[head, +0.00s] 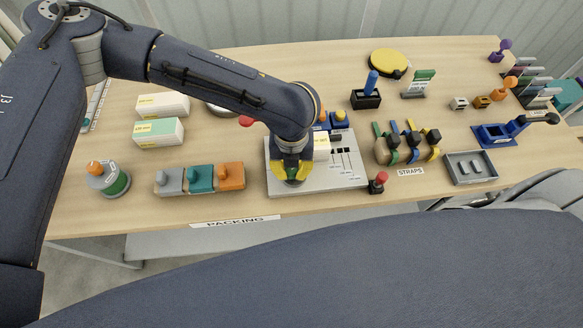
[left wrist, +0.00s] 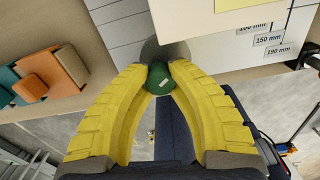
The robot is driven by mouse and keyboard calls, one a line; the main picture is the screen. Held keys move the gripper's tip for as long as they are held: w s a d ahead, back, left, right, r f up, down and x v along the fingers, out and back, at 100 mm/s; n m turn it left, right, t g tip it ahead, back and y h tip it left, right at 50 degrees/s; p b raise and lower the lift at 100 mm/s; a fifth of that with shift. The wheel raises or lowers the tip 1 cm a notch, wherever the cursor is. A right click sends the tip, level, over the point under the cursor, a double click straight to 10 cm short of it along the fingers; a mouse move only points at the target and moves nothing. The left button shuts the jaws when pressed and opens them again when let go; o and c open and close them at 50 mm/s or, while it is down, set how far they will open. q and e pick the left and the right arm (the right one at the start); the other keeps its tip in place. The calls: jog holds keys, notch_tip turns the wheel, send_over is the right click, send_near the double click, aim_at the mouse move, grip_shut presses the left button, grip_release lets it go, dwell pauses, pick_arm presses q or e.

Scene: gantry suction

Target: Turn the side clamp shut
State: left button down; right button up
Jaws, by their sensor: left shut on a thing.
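The side clamp appears as a dark green knob (left wrist: 160,82) with a grey round disc (left wrist: 163,50) behind it. My left gripper (left wrist: 160,70) has its yellow fingertips closed on either side of the knob. In the head view, my left gripper (head: 291,173) is over the left part of a light grey fixture plate (head: 335,182). The knob is mostly hidden there by the fingers and wrist. A pale box (head: 321,148) stands on the plate just right of the gripper. I cannot tell how far the clamp is turned. My right gripper is out of view.
Grey, teal and orange blocks (head: 201,179) sit left of the plate. A red-topped black button (head: 378,183) is close to its right front corner. Blue and orange parts (head: 339,118) stand behind it. Bare table lies in front, near the PACKING label (head: 235,222).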

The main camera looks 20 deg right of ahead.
pick_arm(q)
jog(key=n, duration=0.3)
jog(key=shift+n, duration=2.2)
jog(key=c, duration=1.1)
grip_release()
jog(key=shift+o, duration=0.2)
notch_tip(320, 180, up, 12)
jog(key=shift+w, duration=0.1)
